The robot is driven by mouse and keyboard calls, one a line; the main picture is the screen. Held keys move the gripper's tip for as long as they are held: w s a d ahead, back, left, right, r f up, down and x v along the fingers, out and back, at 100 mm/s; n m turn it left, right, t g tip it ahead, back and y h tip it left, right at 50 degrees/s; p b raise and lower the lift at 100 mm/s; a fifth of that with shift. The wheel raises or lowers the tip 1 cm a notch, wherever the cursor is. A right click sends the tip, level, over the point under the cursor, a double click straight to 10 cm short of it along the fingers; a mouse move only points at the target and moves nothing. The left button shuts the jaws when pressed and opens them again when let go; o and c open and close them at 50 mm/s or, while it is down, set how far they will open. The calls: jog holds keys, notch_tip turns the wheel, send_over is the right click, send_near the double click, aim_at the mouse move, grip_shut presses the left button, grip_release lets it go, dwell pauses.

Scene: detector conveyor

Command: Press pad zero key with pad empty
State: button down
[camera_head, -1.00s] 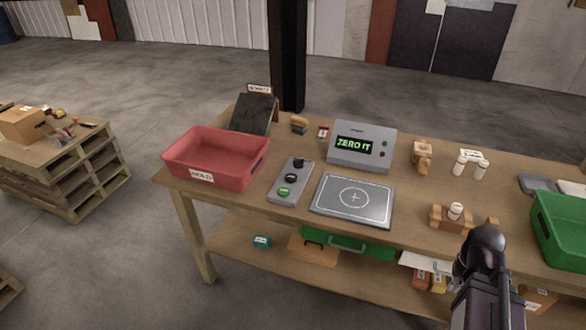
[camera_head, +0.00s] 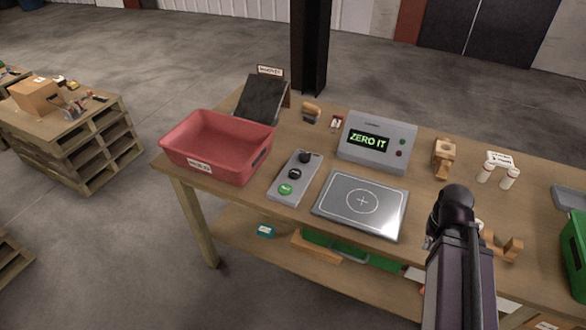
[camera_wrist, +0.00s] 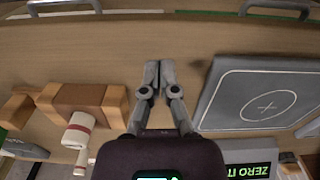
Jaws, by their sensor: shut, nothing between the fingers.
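The pad (camera_head: 335,209) is a flat grey plate with a circle and cross; nothing lies on it. It also shows at the right in the wrist view (camera_wrist: 225,112). Left of it is a grey key box (camera_head: 279,196) with two dark keys and one green key (camera_head: 286,189); key labels are too small to read. Behind the pad, a grey display unit (camera_head: 372,165) reads "ZERO IT" in green. My gripper (camera_wrist: 157,68) is shut and empty over bare table, beside the pad. In the head view my arm hides the fingertips.
A red bin (camera_head: 216,175) stands left of the key box. A wooden block (camera_wrist: 85,97) with a red-banded white bottle (camera_wrist: 77,131) is close beside my gripper. More white bottles (camera_head: 498,172) and a green bin (camera_head: 576,250) are at the right.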

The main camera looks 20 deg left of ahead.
aim_at(295, 173)
jog(key=shift+w+a, duration=0.2)
jog(key=shift+a, duration=0.1)
jog(key=shift+w+a, duration=0.1)
